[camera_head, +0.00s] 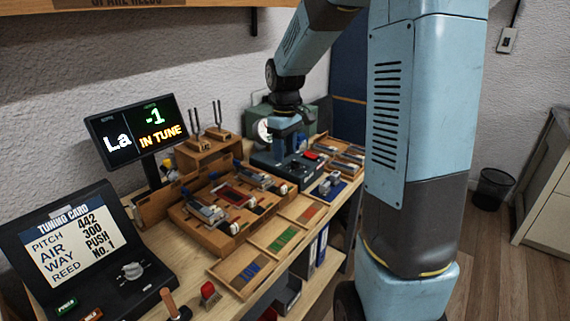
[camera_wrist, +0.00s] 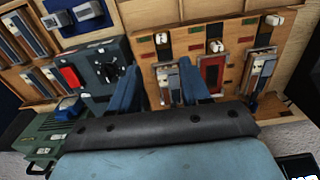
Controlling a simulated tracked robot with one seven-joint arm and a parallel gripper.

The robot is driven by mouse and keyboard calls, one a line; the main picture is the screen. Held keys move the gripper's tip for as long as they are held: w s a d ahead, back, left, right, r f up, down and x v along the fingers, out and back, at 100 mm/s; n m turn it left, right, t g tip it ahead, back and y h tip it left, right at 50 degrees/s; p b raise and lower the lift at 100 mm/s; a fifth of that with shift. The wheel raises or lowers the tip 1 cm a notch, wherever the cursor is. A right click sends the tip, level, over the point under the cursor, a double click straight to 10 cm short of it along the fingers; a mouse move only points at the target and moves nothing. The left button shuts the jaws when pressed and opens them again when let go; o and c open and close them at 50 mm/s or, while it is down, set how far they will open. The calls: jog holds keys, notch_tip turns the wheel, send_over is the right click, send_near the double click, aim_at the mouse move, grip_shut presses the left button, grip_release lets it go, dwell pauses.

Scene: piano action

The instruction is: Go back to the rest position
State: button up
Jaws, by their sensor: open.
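My arm reaches over the far part of the wooden bench in the head view. My gripper (camera_head: 287,132) points down there, above the dark blue-grey control box (camera_head: 282,168). In the wrist view the two blue fingers of my gripper (camera_wrist: 160,88) stand apart with nothing between them. The wooden action board (camera_wrist: 213,38), with several reed pieces in it, lies beyond and to the right of the fingers. The control box (camera_wrist: 108,68), with a red switch and a black knob, lies to their left. I cannot tell the height of the fingertips above the bench.
A screen (camera_head: 138,130) reads "La -1 IN TUNE". A tuning card panel (camera_head: 72,245) stands at the front left. Tuning forks (camera_head: 217,118) stand upright on a wooden block. A green machine (camera_wrist: 55,130) is close to my gripper. Part trays (camera_head: 283,238) line the bench's front edge.

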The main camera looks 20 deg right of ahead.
jog(key=shift+r, duration=0.8)
jog(key=s+r+m+t, duration=0.2)
jog(key=s+r, duration=0.3)
jog(key=s, duration=0.7)
jog(key=s+a+r+m+t, duration=0.1)
jog(key=s+r+m+t, duration=0.2)
jog(key=s, duration=1)
notch_tip(320, 180, up, 3)
jog(key=shift+s+f+m+t, duration=0.2)
jog(key=shift+m+t, duration=0.1)
jog(key=shift+m, duration=0.6)
